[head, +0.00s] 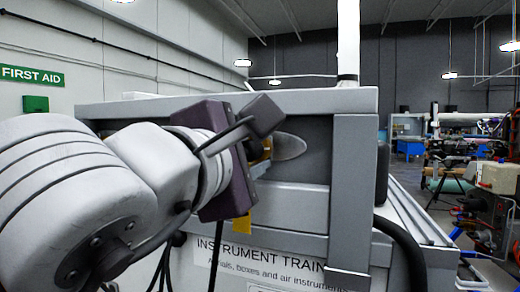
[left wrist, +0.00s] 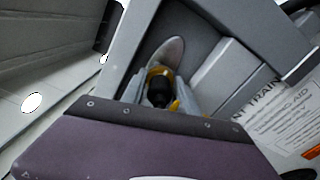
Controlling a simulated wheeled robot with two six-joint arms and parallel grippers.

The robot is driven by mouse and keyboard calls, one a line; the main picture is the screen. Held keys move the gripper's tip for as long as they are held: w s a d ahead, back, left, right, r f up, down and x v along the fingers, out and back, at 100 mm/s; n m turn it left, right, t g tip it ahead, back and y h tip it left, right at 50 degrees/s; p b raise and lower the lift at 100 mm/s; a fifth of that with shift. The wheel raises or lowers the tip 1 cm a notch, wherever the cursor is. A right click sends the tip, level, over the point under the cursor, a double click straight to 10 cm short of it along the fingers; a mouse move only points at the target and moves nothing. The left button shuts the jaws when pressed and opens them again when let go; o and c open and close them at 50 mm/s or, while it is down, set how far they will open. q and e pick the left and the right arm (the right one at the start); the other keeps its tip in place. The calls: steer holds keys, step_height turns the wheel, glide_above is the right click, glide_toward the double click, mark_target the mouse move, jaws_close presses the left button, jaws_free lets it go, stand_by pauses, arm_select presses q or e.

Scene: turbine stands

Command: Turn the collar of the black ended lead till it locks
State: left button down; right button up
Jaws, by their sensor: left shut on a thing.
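My left gripper (head: 262,155) reaches in from the left to the front of the grey stand (head: 355,190). In the left wrist view its two pale fingers (left wrist: 160,95) are shut on the collar (left wrist: 160,72), which shows as a yellow ring. The black end (left wrist: 159,92) of the lead sits between the fingers, in line with the ring. In the head view the purple gripper body hides most of the lead, and only a bit of yellow shows at the fingertips. Whether the collar is locked cannot be told. My right gripper is not in view.
A pale oval piece (head: 289,147) lies behind the fingertips in the stand's recess. A yellow tag (head: 242,222) shows below the gripper. A label (head: 270,262) is on the stand's lower front. A thick black hose (head: 404,245) hangs at the right. Shop equipment stands farther right.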

arm_select(q)
steer(key=shift+m, duration=0.4)
steer(key=c, duration=1)
jaws_free()
steer(key=shift+c, duration=0.2)
steer(key=shift+o, duration=0.7)
steer(key=shift+w, duration=0.1)
steer(key=shift+d, duration=0.1)
